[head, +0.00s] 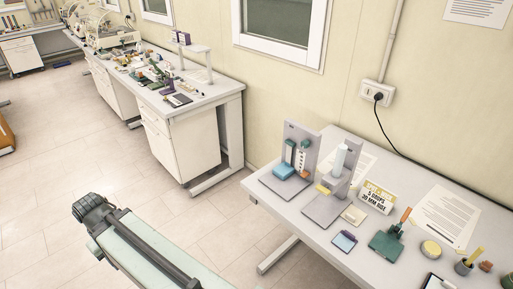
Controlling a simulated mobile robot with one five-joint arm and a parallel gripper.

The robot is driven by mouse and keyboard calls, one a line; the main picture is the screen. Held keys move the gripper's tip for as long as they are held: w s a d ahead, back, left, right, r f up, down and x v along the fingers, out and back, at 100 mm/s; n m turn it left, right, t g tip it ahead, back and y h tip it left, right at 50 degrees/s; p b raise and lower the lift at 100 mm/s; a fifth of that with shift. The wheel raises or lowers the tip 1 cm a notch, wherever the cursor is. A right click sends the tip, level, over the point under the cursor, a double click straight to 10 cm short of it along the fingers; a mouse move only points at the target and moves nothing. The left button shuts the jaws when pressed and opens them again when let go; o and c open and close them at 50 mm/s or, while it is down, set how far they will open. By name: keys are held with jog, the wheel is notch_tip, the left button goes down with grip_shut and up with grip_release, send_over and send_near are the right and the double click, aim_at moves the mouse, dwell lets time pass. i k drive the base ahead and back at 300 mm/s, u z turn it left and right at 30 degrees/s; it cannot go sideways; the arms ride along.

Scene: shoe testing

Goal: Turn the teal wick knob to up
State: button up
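I cannot make out the teal wick knob for certain. The right grey stand (322,206) holds a pale upright cylinder (340,158) and a yellow piece. Part of my arm, pale green with a dark joint, shows at the lower left, well apart from the table. My gripper is not in view.
A cluttered white bench (217,93) stands behind. The floor between is clear.

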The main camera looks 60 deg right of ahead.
aim_at(306, 143)
jog(key=z, duration=2.25)
jog(key=k, duration=0.5)
jog(key=z, duration=0.95)
jog(key=k, duration=0.8)
jog(key=u, duration=0.75)
jog(key=i, duration=1)
